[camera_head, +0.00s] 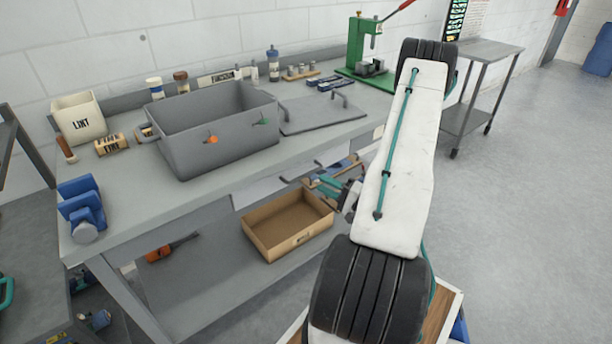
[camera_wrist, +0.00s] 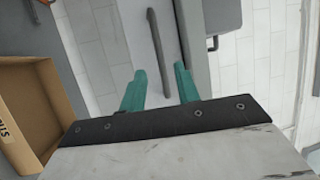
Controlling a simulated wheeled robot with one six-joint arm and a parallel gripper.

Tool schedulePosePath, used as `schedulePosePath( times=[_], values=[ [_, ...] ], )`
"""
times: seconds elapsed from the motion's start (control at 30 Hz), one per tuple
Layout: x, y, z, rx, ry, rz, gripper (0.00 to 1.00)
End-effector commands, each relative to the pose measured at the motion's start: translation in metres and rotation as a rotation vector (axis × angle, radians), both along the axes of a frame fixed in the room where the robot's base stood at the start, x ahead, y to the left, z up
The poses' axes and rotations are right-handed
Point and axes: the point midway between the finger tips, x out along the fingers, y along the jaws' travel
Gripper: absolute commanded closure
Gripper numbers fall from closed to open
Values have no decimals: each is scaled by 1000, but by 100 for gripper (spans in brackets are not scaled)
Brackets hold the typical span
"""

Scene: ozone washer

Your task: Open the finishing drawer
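A pale drawer front (camera_head: 268,187) shows under the front edge of the workbench in the head view. In the wrist view a long dark bar handle (camera_wrist: 157,45) runs across a pale panel (camera_wrist: 106,45). My gripper (camera_wrist: 160,84) has two teal fingers, spread apart with nothing held between them. The bar lies between the fingers in the picture; I cannot tell whether it is within their reach. In the head view my gripper (camera_head: 328,184) is beside the bench front, partly hidden by my arm. I can read no drawer label.
A cardboard box (camera_head: 258,246) is below the drawer front, left of my gripper; it also shows in the wrist view (camera_wrist: 45,75). A grey bin (camera_head: 205,148) and a flat lid (camera_head: 318,118) are on the bench. Open floor (camera_head: 520,200) lies to the right.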

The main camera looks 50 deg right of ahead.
Motion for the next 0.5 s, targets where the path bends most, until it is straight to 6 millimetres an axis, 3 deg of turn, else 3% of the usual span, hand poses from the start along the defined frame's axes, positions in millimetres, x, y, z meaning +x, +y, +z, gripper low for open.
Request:
schedulePosePath(
  times=[0.5],
  values=[
    [68, 12, 13, -3, 0, 3, 68]
  ],
)
